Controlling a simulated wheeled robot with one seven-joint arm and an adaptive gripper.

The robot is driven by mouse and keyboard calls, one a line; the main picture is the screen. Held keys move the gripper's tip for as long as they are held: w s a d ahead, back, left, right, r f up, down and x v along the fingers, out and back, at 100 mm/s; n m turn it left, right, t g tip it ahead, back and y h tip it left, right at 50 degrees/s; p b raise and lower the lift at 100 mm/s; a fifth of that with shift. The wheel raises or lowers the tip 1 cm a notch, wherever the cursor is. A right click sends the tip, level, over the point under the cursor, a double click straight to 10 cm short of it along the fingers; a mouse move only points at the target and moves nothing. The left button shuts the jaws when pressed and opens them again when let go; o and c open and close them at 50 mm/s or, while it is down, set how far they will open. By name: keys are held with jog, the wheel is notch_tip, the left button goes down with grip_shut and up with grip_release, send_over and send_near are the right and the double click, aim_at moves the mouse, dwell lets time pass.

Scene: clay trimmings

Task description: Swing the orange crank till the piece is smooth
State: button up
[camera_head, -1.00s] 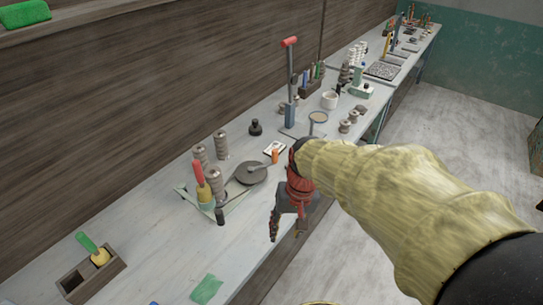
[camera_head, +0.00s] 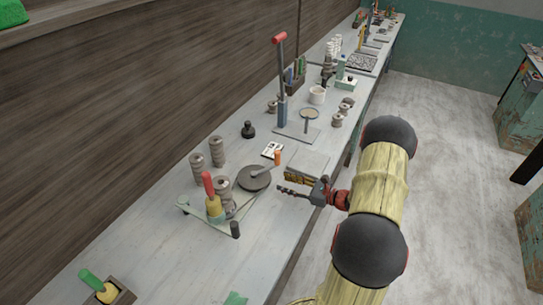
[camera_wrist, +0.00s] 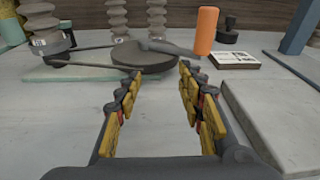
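The orange crank handle (camera_head: 278,158) stands upright at the end of a dark arm beside a dark round disc (camera_head: 254,179) on the bench. In the wrist view the orange handle (camera_wrist: 206,30) stands ahead and slightly right, behind the disc (camera_wrist: 144,62). My gripper (camera_head: 296,184) is low over the bench's front part, right of the disc. In the wrist view my gripper (camera_wrist: 160,72) has its yellow-padded fingers apart with nothing between them. It is short of the handle and not touching it. I cannot tell which object is the piece, nor its smoothness.
A pale green frame (camera_head: 208,220) carries a red-handled yellow tool (camera_head: 214,206) and a belt. Ribbed grey columns (camera_head: 217,151) stand behind. A printed card (camera_head: 272,150) lies near the handle. A grey slab (camera_wrist: 270,115) lies close on my gripper's right.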

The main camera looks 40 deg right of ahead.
aim_at(277, 156)
jog(key=w+d+r+t, duration=0.1)
jog(key=d+r+m+h, duration=0.1)
jog(key=d+r, duration=0.1)
jog(key=w+d+r+m+t+h, duration=0.1)
jog(key=d+r, duration=0.1)
jog(key=shift+w+d+t, duration=0.1)
jog(key=shift+w+t, duration=0.2)
jog(key=shift+w+a+b, duration=0.25)
jog(key=shift+w+a, duration=0.05)
jog(key=shift+w, duration=0.95)
jog(key=shift+w+a+b, duration=0.2)
jog(key=shift+w+a, duration=0.05)
jog(key=shift+w, duration=1.05)
jog(key=shift+w+a+b, duration=0.25)
jog(key=shift+w+a, duration=0.05)
jog(key=shift+w, duration=0.95)
jog(key=c, duration=0.3)
grip_shut()
